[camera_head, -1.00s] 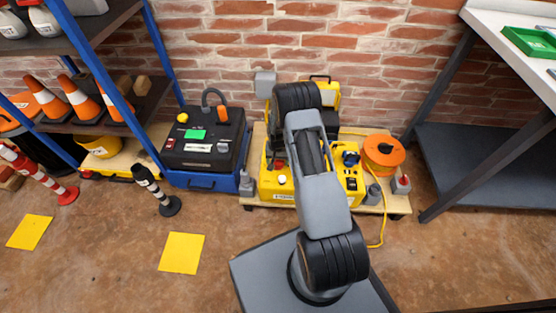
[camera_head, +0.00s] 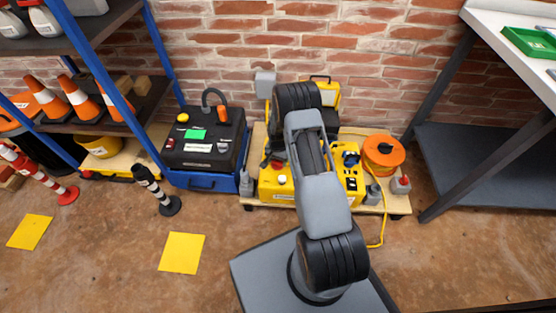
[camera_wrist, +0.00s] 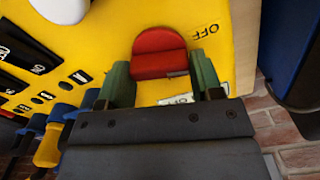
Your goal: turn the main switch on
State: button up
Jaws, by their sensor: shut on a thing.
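The main switch is a red knob or lever (camera_wrist: 160,48) on the yellow panel (camera_wrist: 215,60) of the yellow power unit (camera_head: 268,193). In the wrist view my gripper (camera_wrist: 160,68) has one green finger on each side of the red part and is shut on it. An OFF label (camera_wrist: 205,32) stands beside the switch at the upper right. A second label (camera_wrist: 185,99) lies below, partly hidden by my gripper.
An orange cable reel (camera_head: 383,152) stands right of the unit on a wooden pallet (camera_head: 398,201). A black and blue case (camera_head: 205,155) stands to the left. A workbench (camera_head: 505,30) is at the right. A striped post (camera_head: 155,190) stands on the floor at left.

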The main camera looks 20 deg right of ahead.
jog(key=m, duration=0.7)
jog(key=shift+s+d, duration=0.15)
jog(key=m, duration=0.4)
jog(key=shift+s+m, duration=0.15)
jog(key=shift+m, duration=1.65)
jog(key=o, duration=0.7)
jog(key=shift+o, duration=1.1)
notch_tip(320, 180, up, 14)
jog(key=p, duration=0.5)
jog(key=shift+f, duration=0.1)
